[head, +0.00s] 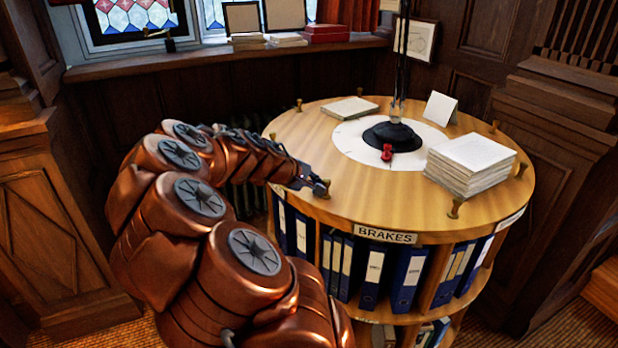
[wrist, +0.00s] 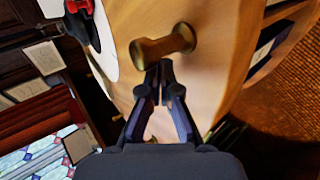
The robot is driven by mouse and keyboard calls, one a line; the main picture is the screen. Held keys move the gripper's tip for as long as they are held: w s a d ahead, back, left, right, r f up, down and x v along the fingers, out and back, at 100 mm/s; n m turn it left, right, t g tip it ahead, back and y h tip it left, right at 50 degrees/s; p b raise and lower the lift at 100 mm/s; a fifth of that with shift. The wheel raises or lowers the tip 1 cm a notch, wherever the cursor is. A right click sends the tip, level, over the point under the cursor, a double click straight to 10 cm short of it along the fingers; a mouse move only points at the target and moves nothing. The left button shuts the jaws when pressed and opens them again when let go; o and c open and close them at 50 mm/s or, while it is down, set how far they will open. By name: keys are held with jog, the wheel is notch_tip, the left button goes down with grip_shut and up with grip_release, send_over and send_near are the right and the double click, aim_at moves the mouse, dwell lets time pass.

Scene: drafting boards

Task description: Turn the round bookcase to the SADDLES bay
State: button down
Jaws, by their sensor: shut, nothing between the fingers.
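The round bookcase (head: 300,140) has a light wood top, with a BRAKES label (head: 385,234) on the rim facing me. No SADDLES label is readable; another label at the right (head: 510,219) is too oblique to read. Brass pegs stand around the top's edge. My gripper (head: 321,188) is shut and empty at the left front of the top, close to a brass peg (head: 326,184). In the wrist view my gripper's tips (wrist: 159,76) are together right beside the brass peg (wrist: 164,45); I cannot tell whether they touch it.
A white disc (head: 350,150) on the top bears a black lamp base (head: 392,135) and a red knob (head: 387,153). Binders (head: 408,280) fill the bays below. Wood panelling stands close on both sides.

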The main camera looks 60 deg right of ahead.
aim_at(346, 193)
jog(key=shift+s+a, duration=0.1)
jog(key=shift+s, duration=0.1)
jog(key=shift+n+t, duration=0.4)
jog(key=shift+s+a+p, duration=0.15)
jog(key=shift+s+p, duration=0.2)
jog(key=shift+s, duration=1.1)
jog(key=shift+s+a+p, duration=0.1)
jog(key=shift+s+p, duration=0.25)
jog(key=shift+s, duration=1.1)
